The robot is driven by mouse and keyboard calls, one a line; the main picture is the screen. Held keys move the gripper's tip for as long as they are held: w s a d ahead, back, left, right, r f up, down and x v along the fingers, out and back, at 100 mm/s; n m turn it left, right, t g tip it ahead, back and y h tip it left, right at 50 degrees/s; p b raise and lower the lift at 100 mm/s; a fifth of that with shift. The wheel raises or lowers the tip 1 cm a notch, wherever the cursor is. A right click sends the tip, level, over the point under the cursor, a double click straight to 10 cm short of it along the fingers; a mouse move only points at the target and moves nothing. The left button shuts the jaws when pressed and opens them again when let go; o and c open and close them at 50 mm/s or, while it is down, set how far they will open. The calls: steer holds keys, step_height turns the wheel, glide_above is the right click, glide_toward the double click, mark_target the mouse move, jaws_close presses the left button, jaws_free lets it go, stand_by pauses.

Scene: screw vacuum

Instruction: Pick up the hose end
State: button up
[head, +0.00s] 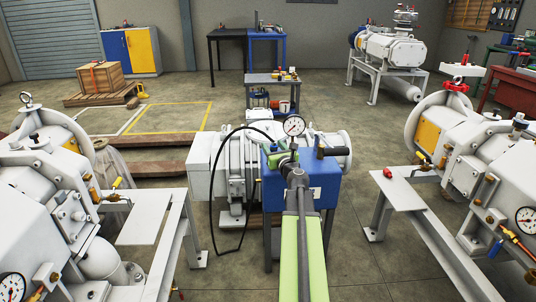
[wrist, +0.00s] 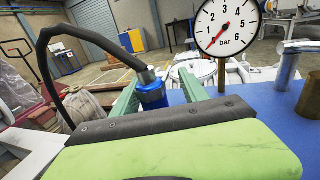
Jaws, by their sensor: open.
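The hose end is a blue collar (wrist: 151,90) on a black hose (wrist: 95,38), seen in the wrist view. It stands upright between the two green fingers of my gripper (wrist: 161,74), nearer the left finger. The gripper is open, with a gap to the right finger. Its lower part is hidden behind my gripper's dark edge. In the head view, the hose (head: 212,190) loops left and down beside the blue stand. My gripper (head: 290,160) is at the stand's top there, and the hose end is too small to make out.
A round pressure gauge (wrist: 227,28) rises close behind and right of my gripper. A metal post (wrist: 288,66) stands on the blue stand (head: 325,190) at right. White pump machines (head: 40,190) flank both sides. Open floor (head: 345,270) lies right of the stand.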

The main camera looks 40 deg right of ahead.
steer(key=shift+w+a, duration=0.25)
steer(key=shift+a, duration=0.05)
jaws_close()
steer(key=shift+r, duration=0.15)
steer(key=shift+r+p, duration=0.35)
steer(key=shift+p, duration=0.15)
steer(key=s+d+r+p, duration=0.5)
steer(key=s+r+p, duration=0.5)
steer(key=shift+s+r, duration=0.15)
steer(key=shift+s, duration=0.2)
